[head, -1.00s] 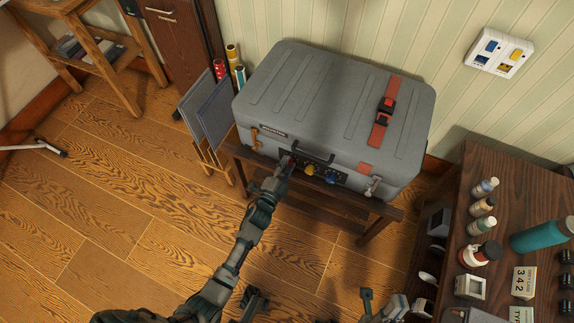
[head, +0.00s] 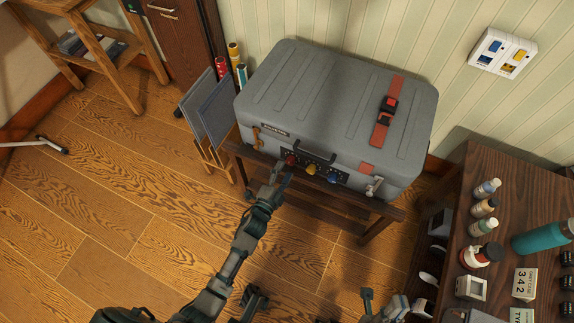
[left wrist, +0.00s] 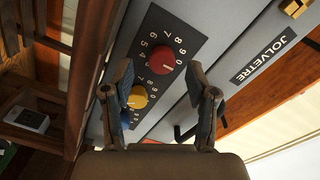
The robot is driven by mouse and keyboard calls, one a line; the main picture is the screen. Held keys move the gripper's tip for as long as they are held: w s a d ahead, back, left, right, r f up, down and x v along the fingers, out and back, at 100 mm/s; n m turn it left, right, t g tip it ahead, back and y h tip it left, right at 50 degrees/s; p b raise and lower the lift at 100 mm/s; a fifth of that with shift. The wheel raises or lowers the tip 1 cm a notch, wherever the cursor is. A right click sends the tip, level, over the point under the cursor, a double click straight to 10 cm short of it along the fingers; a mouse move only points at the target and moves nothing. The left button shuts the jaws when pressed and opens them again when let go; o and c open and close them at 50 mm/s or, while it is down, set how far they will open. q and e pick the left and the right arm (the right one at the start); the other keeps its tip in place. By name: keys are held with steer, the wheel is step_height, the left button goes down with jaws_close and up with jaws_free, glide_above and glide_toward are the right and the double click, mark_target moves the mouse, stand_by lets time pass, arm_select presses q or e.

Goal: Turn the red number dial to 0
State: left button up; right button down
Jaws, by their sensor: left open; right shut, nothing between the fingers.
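The red number dial (head: 291,159) is on the black panel at the front of the grey suitcase (head: 335,100). In the left wrist view the red dial (left wrist: 161,60) is ringed by white digits; I cannot clearly read its setting. A yellow dial (left wrist: 137,97) and a blue dial (left wrist: 126,118) sit beside it in a row. My left gripper (head: 281,169) is just in front of the red dial. In the left wrist view its open fingers (left wrist: 160,75) are to either side of the dial, apparently not gripping it. My right gripper (head: 367,295) is shut and empty at the bottom.
The suitcase lies on a wooden bench (head: 385,214), with a dark handle above the dials and a latch (head: 374,186) to the right. A dark cabinet (head: 500,180) with bottles stands at the right. Folders (head: 207,112) lean at the left. The floor at left is open.

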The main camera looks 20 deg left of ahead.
arm_select(q)
steer(key=s, duration=0.8)
steer(key=shift+s+a, duration=0.3)
steer(key=shift+a, duration=0.05)
